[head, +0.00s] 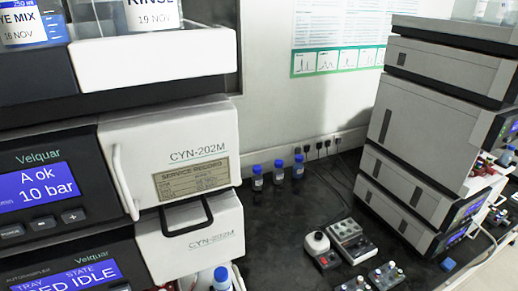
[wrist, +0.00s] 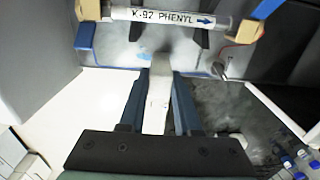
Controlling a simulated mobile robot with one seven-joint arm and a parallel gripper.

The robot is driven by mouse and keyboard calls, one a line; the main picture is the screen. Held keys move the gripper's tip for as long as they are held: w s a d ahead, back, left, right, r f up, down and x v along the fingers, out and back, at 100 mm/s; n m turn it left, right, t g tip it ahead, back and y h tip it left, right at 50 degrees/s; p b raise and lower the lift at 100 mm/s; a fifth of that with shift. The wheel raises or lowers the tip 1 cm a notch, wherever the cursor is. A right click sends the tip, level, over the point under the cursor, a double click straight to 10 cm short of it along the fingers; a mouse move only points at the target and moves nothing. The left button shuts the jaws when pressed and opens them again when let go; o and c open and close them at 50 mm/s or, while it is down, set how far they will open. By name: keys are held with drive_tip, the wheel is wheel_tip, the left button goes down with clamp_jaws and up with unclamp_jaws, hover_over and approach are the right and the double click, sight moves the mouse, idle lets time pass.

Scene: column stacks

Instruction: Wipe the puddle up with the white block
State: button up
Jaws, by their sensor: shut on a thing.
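The white block (wrist: 157,100) is in the wrist view, held between the two long blue fingers of my gripper (wrist: 161,73). My gripper is shut on it, and its far end reaches a pale grey surface inside an instrument bay. A small blue wet-looking patch (wrist: 144,57), which looks like the puddle, lies just beyond the fingertips and slightly left. I cannot tell whether the block touches it. My gripper, the block and the puddle do not show in the head view.
A column labelled K-92 PHENYL (wrist: 172,17) crosses above the patch in the wrist view, between tan end fittings. Grey side walls flank the bay. In the head view, instrument stacks (head: 421,110) stand left and right, with blue-capped bottles (head: 278,173) on the dark bench between.

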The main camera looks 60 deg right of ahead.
drive_tip(key=shift+f, duration=0.65)
idle(0.4)
drive_tip(key=shift+s+a, duration=0.1)
